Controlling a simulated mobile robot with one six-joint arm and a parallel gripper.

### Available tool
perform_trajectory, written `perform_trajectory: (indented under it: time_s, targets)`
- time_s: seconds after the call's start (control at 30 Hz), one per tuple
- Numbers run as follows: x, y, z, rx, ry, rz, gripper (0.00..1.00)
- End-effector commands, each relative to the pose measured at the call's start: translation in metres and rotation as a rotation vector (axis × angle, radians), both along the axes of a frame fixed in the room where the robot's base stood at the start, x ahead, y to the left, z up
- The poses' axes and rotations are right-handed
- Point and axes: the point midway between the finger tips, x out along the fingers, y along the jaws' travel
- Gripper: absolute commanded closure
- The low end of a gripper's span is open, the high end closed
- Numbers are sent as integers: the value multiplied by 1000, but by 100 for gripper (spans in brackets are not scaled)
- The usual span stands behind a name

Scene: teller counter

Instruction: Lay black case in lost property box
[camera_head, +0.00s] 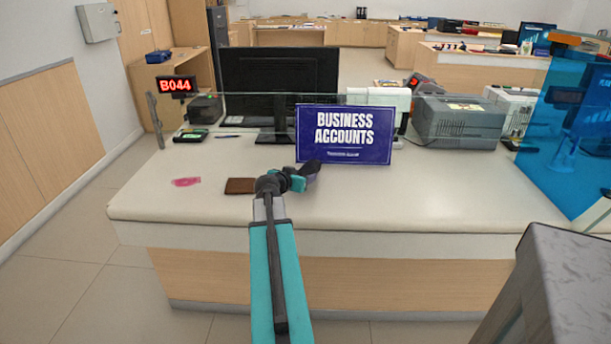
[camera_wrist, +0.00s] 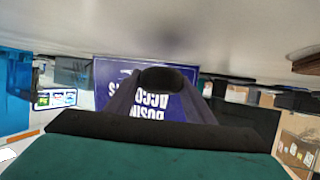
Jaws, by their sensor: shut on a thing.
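My gripper (camera_head: 307,175) is low over the counter, in front of the blue sign. It is shut on a small dark object that looks like the black case (camera_head: 313,166). In the wrist view, which is upside down, the case (camera_wrist: 168,78) shows as a black rounded end between the two grey-blue fingers. The rest of it is hidden. I cannot tell whether it touches the counter. I cannot make out a lost property box in either view.
The pale counter (camera_head: 420,195) holds a brown wallet (camera_head: 240,186) and a pink patch (camera_head: 186,182) left of my gripper. The blue "Business Accounts" sign (camera_head: 344,134) stands close behind. A monitor (camera_head: 270,75) and grey printer (camera_head: 457,120) are farther back. The right counter front is clear.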

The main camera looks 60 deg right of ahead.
Motion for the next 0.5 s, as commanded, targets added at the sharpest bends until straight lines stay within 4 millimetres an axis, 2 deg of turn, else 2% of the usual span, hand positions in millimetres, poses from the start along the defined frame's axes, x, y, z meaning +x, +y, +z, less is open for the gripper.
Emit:
perform_trajectory:
  time_s: [0.03,0.3,0.5]
  targets:
    - [1,-9,3,0,0,-1,75]
    - [3,-39,0,0,0,0,75]
    - [3,-50,-3,0,-1,0,75]
